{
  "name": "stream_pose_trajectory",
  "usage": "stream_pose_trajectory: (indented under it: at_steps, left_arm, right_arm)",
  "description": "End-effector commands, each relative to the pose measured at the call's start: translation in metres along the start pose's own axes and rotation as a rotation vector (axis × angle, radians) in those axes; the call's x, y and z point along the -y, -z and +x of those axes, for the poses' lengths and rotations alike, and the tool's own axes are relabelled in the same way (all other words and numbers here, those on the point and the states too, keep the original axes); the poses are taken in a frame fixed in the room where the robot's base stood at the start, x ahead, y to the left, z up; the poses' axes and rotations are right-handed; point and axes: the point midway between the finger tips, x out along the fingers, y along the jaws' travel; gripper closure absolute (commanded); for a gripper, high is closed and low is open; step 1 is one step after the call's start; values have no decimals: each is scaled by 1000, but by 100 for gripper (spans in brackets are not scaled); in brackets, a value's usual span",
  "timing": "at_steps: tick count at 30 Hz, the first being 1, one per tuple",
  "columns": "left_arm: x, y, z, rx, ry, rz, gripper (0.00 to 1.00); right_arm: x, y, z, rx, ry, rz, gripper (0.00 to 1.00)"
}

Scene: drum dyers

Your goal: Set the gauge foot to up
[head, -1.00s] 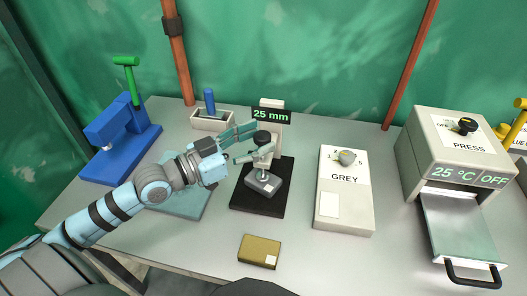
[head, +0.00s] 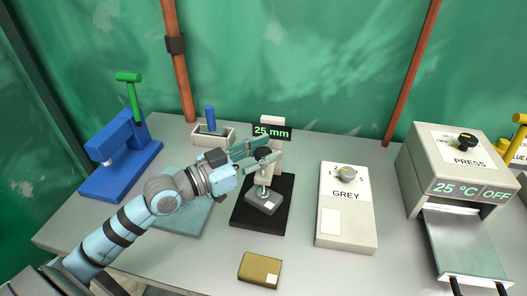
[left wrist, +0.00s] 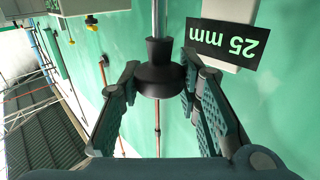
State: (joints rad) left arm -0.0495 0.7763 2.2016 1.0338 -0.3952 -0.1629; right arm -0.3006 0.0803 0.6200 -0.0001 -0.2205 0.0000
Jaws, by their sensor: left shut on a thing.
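The thickness gauge has a black base (head: 245,216), a pale post (head: 278,162) and a display (head: 271,132) reading 25 mm. A black knob (head: 264,153) tops its thin metal rod, which reaches down to a grey block (head: 263,203) with a white label. Whether the foot touches the block is hard to tell. My left gripper (head: 260,157) is shut on the knob. The left wrist view shows the flared knob (left wrist: 160,72) between the two fingertips, with the rod running through it and the display (left wrist: 220,43) upside down beside it. My right gripper is not in view.
A grey dial box (head: 346,230) stands right of the gauge, and the press (head: 460,170) with its open tray is farther right. A gold block (head: 259,267) lies in front. A blue stand (head: 120,155) and a small white holder (head: 200,139) are behind my left arm.

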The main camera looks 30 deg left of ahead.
Motion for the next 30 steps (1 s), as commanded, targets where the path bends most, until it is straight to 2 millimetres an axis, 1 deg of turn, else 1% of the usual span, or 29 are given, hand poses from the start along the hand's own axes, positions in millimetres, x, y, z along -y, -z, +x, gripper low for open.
stream_pose_trajectory:
  at_steps: [6,8,15,16,18,19,27,29,30]
  left_arm:
    - [0,30,0,1,-2,0,100]
    - [0,33,0,1,-2,0,100]
    - [0,32,0,-7,-2,2,100]
    - [0,32,0,-8,-2,2,65]
    - [0,32,0,-7,-2,2,53]
    - [0,32,0,-6,-2,1,50]
    - [0,30,0,-2,-1,0,50]
    - [0,33,0,-2,-2,2,50]
    - [0,38,0,-3,-4,2,50]
  right_arm:
    - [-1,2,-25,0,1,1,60]
    - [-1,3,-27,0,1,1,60]
    - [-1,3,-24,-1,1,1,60]
    - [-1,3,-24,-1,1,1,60]
    - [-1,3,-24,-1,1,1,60]
    - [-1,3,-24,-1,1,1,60]
    - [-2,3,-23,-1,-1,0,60]
    - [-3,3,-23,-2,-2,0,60]
    - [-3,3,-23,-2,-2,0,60]
